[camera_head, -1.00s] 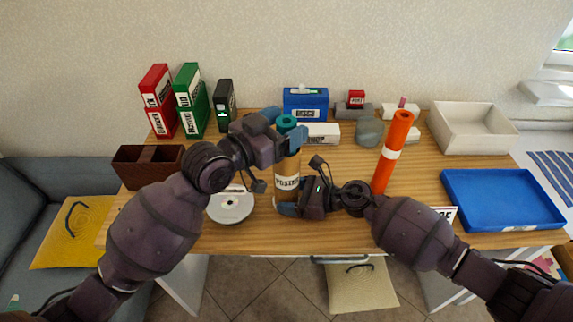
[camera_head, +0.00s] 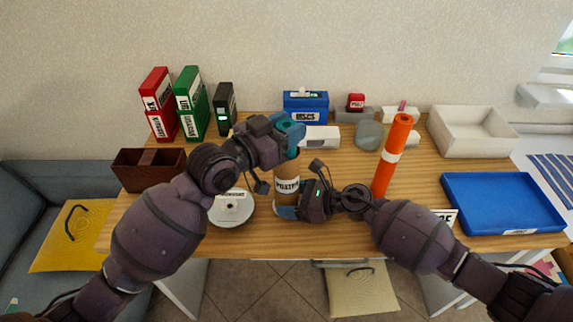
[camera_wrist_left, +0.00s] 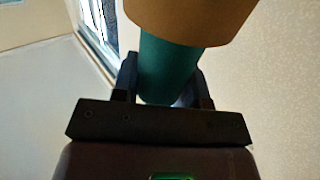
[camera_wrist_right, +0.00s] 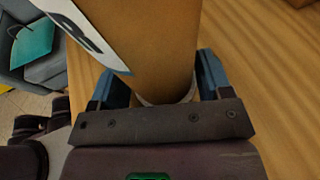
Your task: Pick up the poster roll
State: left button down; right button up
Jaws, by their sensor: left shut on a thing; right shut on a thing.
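The poster roll (camera_head: 287,188) is a brown tube with a white label and a teal top end, standing upright on the wooden table in the head view. My left gripper (camera_head: 291,133) is shut on the teal end at the top; the left wrist view shows the teal end (camera_wrist_left: 167,70) between its fingers. My right gripper (camera_head: 289,210) is shut around the lower part of the brown tube. The right wrist view shows the tube (camera_wrist_right: 150,45) with its label between the blue-tipped fingers. Whether the tube's bottom touches the table is hidden.
An orange tube (camera_head: 392,155) stands right of my right gripper. A white disc (camera_head: 232,209) lies to the left. Binders (camera_head: 190,103), a brown box (camera_head: 147,170), a blue box (camera_head: 306,107), a white bin (camera_head: 472,132) and a blue tray (camera_head: 503,202) line the table (camera_head: 345,242).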

pick_arm(q)
jog(key=shift+r, duration=0.1)
pick_arm(e)
jog(key=shift+f, duration=0.1)
pick_arm(q)
notch_tip(320, 180, up, 10)
jog(key=shift+f, duration=0.1)
dwell(0.3)
pick_arm(e)
jog(key=o, duration=0.8)
jog(key=shift+d, duration=0.1)
